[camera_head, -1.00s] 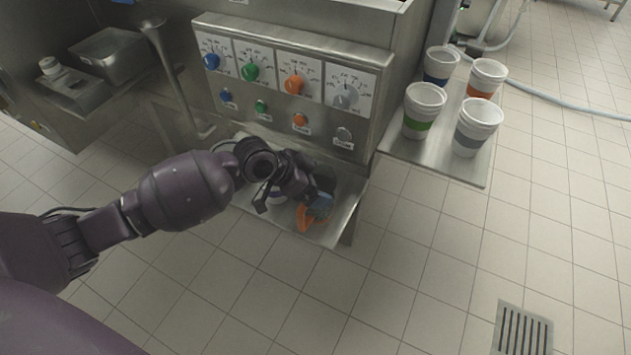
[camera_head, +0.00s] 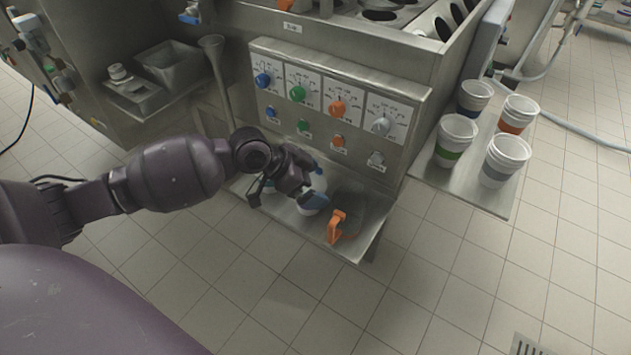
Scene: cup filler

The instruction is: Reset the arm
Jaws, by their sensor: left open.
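My left arm comes in from the left, and its dark gripper (camera_head: 284,198) is open over the left part of a metal shelf (camera_head: 352,247) below the control panel. A blue patch shows at its right fingertip; I cannot tell whether it belongs to the finger or to a thing behind it. A dark see-through jug with an orange handle (camera_head: 337,226) stands on the shelf, right of the gripper and apart from it. A white rounded container (camera_head: 319,184) is partly hidden behind the gripper. My right gripper is not in view.
The control panel (camera_head: 335,112) with blue, green, orange and grey knobs stands just behind the gripper. Several white cups with coloured bands stand on a side shelf (camera_head: 462,187) at the right. A metal funnel (camera_head: 212,44) rises at the left.

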